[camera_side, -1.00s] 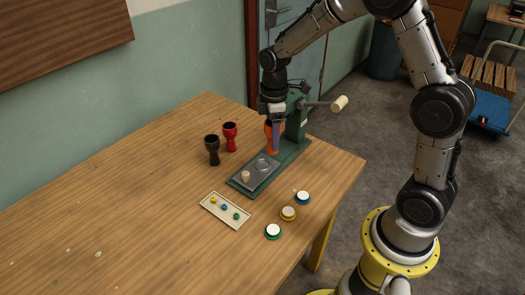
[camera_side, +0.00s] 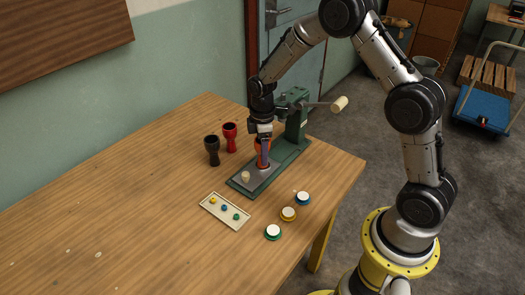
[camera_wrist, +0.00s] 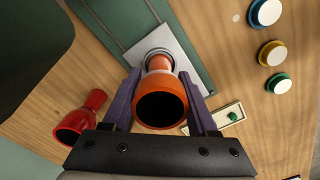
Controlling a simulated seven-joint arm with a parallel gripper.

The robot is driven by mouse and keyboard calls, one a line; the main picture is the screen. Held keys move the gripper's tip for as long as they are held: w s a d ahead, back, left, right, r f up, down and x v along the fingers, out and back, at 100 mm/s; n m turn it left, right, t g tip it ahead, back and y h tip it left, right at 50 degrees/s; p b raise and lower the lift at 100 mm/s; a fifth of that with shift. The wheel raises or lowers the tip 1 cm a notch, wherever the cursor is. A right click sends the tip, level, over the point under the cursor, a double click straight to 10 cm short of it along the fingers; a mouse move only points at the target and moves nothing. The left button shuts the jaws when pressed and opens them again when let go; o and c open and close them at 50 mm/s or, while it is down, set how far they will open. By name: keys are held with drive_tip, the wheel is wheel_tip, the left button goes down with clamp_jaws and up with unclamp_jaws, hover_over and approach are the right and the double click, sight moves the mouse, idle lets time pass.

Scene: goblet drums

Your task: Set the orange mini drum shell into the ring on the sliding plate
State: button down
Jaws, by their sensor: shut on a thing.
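The orange mini drum shell (camera_wrist: 162,90) is held upright between the two purple fingers of my gripper (camera_wrist: 160,75), its dark open mouth toward the wrist camera. In the side view my gripper (camera_side: 263,162) is low over the grey sliding plate (camera_side: 258,185), and the fingers largely hide the shell. In the wrist view the shell's narrow foot lines up with the metal ring (camera_wrist: 150,53) on the plate (camera_wrist: 181,45). I cannot tell whether the foot is inside the ring or just above it.
The green press (camera_side: 296,122) with its side handle (camera_side: 339,104) stands behind the plate. A red goblet (camera_side: 229,137) and a black goblet (camera_side: 212,149) stand left. A tray (camera_side: 222,222) with small coloured pieces and three white-topped discs (camera_side: 288,213) lie in front.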

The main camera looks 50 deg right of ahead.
drive_tip(key=shift+f, duration=0.35)
drive_tip(key=shift+c, duration=0.9)
unclamp_jaws()
drive_tip(key=shift+r, duration=0.1)
